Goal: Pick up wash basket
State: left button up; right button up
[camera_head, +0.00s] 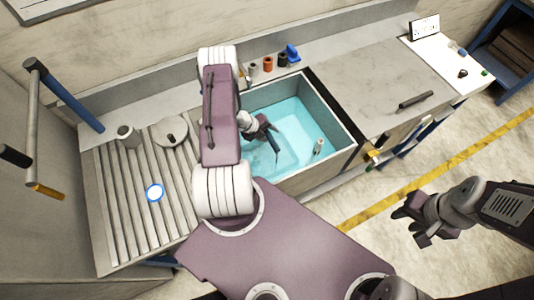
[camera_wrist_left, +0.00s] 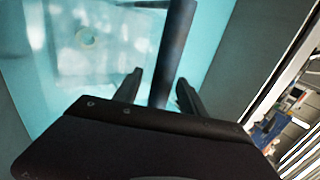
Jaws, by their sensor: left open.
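My left gripper (camera_head: 266,132) reaches down into the water-filled blue basin (camera_head: 325,112). It is open; its two dark fingers (camera_wrist_left: 160,88) also show in the left wrist view. A dark upright rod (camera_wrist_left: 172,50) stands between or just beyond these fingers, and it shows below the gripper in the head view (camera_head: 276,150). The rod may be the wash basket's handle, but no basket body can be made out. I cannot tell whether the fingers touch the rod. My right gripper (camera_head: 413,220) is open and empty over the floor at the right.
A small pale object (camera_head: 318,147) is in the basin's right part. A ribbed drainboard (camera_head: 125,200) with a round disc (camera_head: 155,193) lies left. The grey counter (camera_head: 375,75) right is mostly clear.

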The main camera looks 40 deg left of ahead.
pick_arm(q)
jog(key=shift+x, duration=0.9)
jog(key=c, duration=1.1)
grip_shut()
jog(key=shift+r, duration=0.1)
